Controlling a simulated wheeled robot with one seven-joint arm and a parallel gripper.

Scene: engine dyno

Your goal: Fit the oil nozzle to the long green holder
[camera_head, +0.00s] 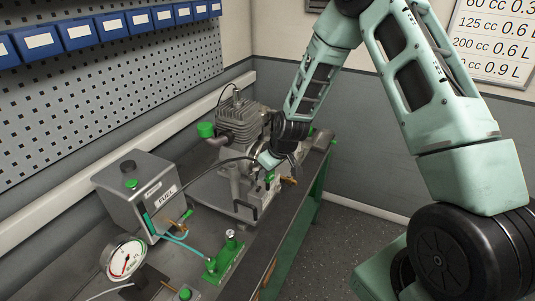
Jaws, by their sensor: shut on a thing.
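My gripper (266,163) is at the front side of the grey finned engine (238,124), shut on a small part that the fingers mostly hide. I cannot make out whether this part is the oil nozzle. A dark hose (226,161) runs to the gripper from the left. Small green pieces show just below the fingers, close to the engine. A long green holder (226,263) lies on the bench at the lower middle, well apart from my gripper, with an upright silver piece (231,238) on it. A teal hose reaches toward its left end.
A grey fuel box (128,205) and a round gauge (124,258) stand on the bench (262,238) left of the holder. Orange handles stick out along the front edge. The floor right of the bench is clear.

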